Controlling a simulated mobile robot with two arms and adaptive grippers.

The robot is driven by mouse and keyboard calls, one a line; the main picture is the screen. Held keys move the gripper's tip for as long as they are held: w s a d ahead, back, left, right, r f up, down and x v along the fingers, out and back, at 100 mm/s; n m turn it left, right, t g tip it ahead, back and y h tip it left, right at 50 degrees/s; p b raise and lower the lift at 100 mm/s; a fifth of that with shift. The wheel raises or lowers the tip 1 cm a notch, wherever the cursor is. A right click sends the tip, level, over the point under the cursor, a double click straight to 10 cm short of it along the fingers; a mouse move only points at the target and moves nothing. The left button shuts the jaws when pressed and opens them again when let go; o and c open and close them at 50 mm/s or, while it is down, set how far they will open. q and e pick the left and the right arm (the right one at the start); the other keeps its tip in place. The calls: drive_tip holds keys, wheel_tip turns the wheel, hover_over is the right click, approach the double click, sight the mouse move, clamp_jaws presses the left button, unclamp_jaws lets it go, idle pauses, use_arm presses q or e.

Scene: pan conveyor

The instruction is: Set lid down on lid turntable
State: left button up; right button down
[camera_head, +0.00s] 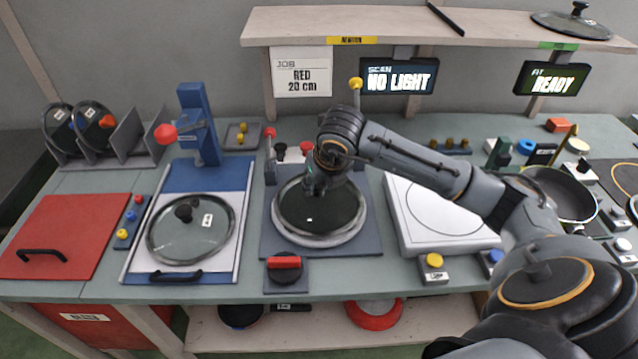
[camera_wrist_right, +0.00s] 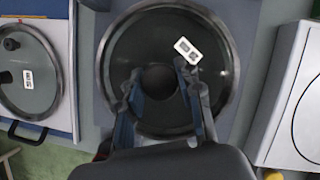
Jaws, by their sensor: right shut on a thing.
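A dark glass lid (camera_head: 330,220) with a metal rim and a white label is at the lid turntable (camera_head: 372,238), a round plate on a grey-blue base in the middle of the bench. My right gripper (camera_head: 316,187) is above the lid's middle. In the right wrist view my right gripper (camera_wrist_right: 161,98) has its fingers on both sides of the lid's round black knob (camera_wrist_right: 157,80) and is shut on it. The lid (camera_wrist_right: 120,55) looks level and roughly centred; I cannot tell whether it touches the plate. My left gripper is not in view.
Another glass lid (camera_head: 215,240) lies on the blue-framed slide at left, also seen in the wrist view (camera_wrist_right: 45,90). A red-knobbed control (camera_head: 284,262) sits in front of the turntable. A white plate (camera_head: 420,215) is at right, with a pan (camera_head: 565,195) beyond. A shelf (camera_head: 390,20) overhangs behind.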

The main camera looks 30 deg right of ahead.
drive_tip(key=shift+f+b, duration=0.35)
drive_tip(key=shift+b, duration=0.45)
idle(0.7)
idle(0.3)
drive_tip(key=c, duration=0.8)
unclamp_jaws()
drive_tip(key=v, duration=1.2)
drive_tip(key=shift+w, duration=0.1)
